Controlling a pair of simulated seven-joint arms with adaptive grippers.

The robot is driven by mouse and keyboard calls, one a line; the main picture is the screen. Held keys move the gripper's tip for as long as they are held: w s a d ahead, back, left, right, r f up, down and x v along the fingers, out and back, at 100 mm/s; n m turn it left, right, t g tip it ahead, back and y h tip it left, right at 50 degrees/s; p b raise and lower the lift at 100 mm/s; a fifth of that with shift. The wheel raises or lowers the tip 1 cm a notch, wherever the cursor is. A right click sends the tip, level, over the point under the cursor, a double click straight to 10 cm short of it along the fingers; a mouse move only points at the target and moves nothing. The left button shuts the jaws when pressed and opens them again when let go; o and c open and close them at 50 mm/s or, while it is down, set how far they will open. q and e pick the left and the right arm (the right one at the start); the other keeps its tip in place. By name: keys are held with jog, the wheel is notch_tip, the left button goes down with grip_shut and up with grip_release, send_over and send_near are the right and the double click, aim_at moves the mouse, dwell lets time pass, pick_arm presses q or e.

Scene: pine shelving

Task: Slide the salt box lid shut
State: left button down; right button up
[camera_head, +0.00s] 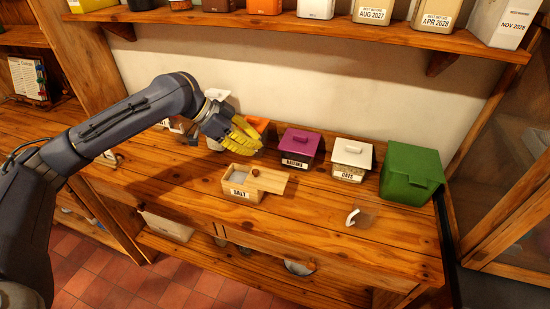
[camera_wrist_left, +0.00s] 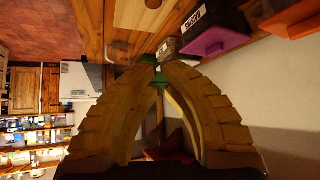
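The salt box (camera_head: 236,191) is a small pale wooden box with a SALT label, on the wooden counter. Its flat wooden lid (camera_head: 272,181) with a dark round knob (camera_head: 255,172) sticks out past the box's right side. The left part of the box is open and shows pale salt. The lid also shows at the top of the left wrist view (camera_wrist_left: 131,14). My left gripper (camera_head: 258,145) has yellow fingers and is above and behind the box, apart from it. In the wrist view its fingertips (camera_wrist_left: 156,66) come together with nothing held. My right gripper is out of view.
An orange-lidded container (camera_head: 261,124) is behind my gripper. A white handle-like item (camera_head: 352,217) is at right.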

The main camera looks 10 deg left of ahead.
pick_arm(q)
jog(key=shift+w+d+f, duration=0.1)
jog(key=shift+d+f, duration=0.2)
send_over(265, 175)
jog(key=w+d, duration=0.2)
jog(key=d, duration=0.2)
jog(key=f, duration=0.6)
jog(key=shift+s+a+f, duration=0.15)
jog(key=shift+s+f, duration=0.1)
jog(key=shift+f, duration=0.05)
jog(key=shift+s+a+f, duration=0.1)
jog(key=shift+s+a, duration=0.15)
jog(key=shift+a, duration=0.3)
jog(key=shift+s+a+f, duration=0.1)
jog(key=shift+s+a, duration=0.1)
jog(key=shift+a, duration=0.35)
jog(key=shift+s+a+f, duration=0.1)
jog(key=shift+s+a, duration=0.05)
jog(key=shift+a, duration=0.25)
jog(key=shift+s+a+f, duration=0.1)
jog(key=shift+s+a, duration=0.05)
jog(key=shift+a, duration=0.25)
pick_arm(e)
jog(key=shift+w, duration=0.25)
